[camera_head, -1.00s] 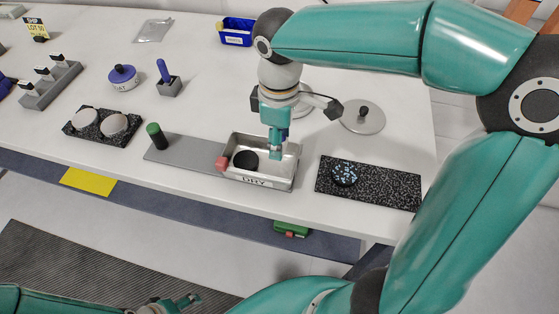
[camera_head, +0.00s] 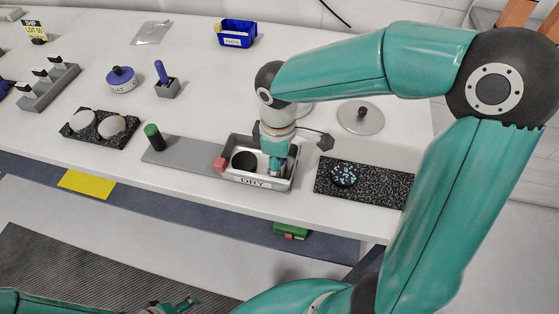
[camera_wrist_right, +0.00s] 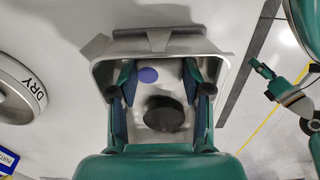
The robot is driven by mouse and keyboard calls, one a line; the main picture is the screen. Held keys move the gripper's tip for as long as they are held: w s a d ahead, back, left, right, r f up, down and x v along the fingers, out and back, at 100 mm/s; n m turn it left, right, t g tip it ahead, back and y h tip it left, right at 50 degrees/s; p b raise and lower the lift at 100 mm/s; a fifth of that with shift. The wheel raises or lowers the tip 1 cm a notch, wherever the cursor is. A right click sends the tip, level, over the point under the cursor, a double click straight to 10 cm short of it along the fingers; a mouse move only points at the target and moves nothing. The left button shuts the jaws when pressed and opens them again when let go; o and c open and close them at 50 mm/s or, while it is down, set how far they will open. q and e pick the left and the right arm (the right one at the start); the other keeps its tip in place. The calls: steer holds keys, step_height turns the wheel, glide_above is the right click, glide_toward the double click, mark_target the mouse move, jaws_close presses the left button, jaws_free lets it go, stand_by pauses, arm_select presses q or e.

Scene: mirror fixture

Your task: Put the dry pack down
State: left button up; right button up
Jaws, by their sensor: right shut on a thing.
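In the right wrist view the fingers (camera_wrist_right: 160,80) stand on both sides of a pale area with a blue spot (camera_wrist_right: 148,75), which I take for the pack. I cannot tell whether the pack touches the tray floor. A black disc (camera_head: 244,161) lies in the tray to the left of the gripper. My left gripper (camera_head: 183,304) is low at the bottom edge, away from the table.
A speckled mat with a dish of blue beads (camera_head: 344,174) lies to the right. A round metal lid (camera_head: 361,116) lies behind. A grey plate with a green-topped post (camera_head: 153,136) is to the left.

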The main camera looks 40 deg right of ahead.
steer(key=o, duration=0.5)
steer(key=shift+f, duration=0.1)
steer(key=shift+r, duration=0.25)
step_height(320, 180, up, 12)
steer(key=p, duration=0.1)
steer(key=shift+f, duration=0.1)
